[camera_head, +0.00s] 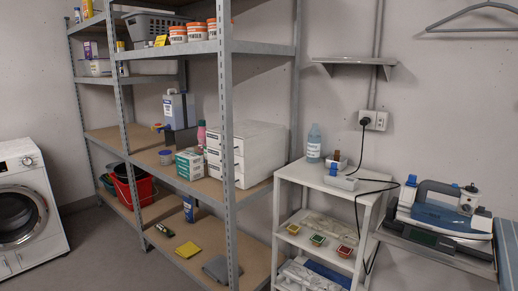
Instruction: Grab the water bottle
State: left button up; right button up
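A translucent blue bottle (314,143) with a white label stands upright on the top of the small white shelf unit (330,180), at its back left corner. It looks like the water bottle. Neither of my grippers shows in this view.
A small grey box (340,182) with a blue item and other small things share the white unit's top. A black cord (376,190) hangs beside it. A steam iron (440,208) sits at the right. A tall metal rack (228,150) stands left, a washing machine (28,210) at far left.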

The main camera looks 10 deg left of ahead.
aim_at(314, 138)
jog(key=u, duration=0.75)
jog(key=i, duration=0.7)
jog(key=u, duration=0.7)
jog(key=i, duration=1)
jog(key=z, duration=0.3)
